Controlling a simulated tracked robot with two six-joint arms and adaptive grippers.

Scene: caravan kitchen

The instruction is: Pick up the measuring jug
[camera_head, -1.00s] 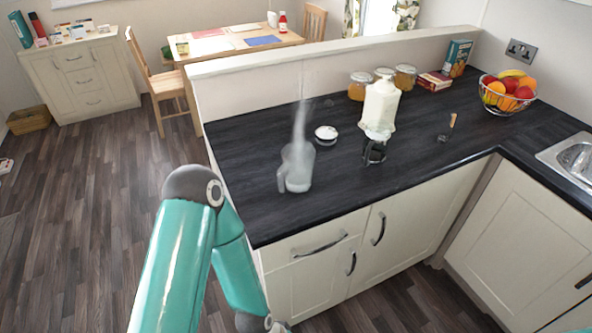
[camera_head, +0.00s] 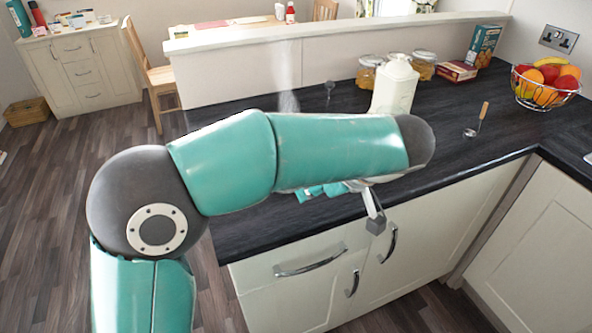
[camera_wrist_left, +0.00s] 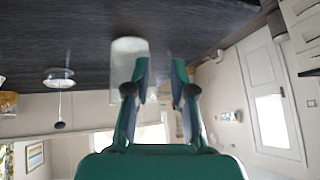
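The measuring jug is hidden behind my left arm in the head view. A pale, blurred, jug-like cylinder (camera_wrist_left: 130,55) stands on the dark counter in the left wrist view, where the picture is upside down. My left gripper (camera_wrist_left: 160,88) is open in that view, its two fingers apart. The left finger overlaps the cylinder's edge; I cannot tell whether they touch. In the head view, part of my left gripper (camera_head: 373,208) shows below the forearm, over the counter's front edge. My right gripper is not in view.
A white lidded canister (camera_head: 396,85) stands just behind my forearm. Glass jars (camera_head: 424,66), a box (camera_head: 484,44) and a wire fruit bowl (camera_head: 545,84) line the back and right. A low wall (camera_head: 330,45) backs the dark counter (camera_head: 350,101). Drawers and cupboards lie below its front edge.

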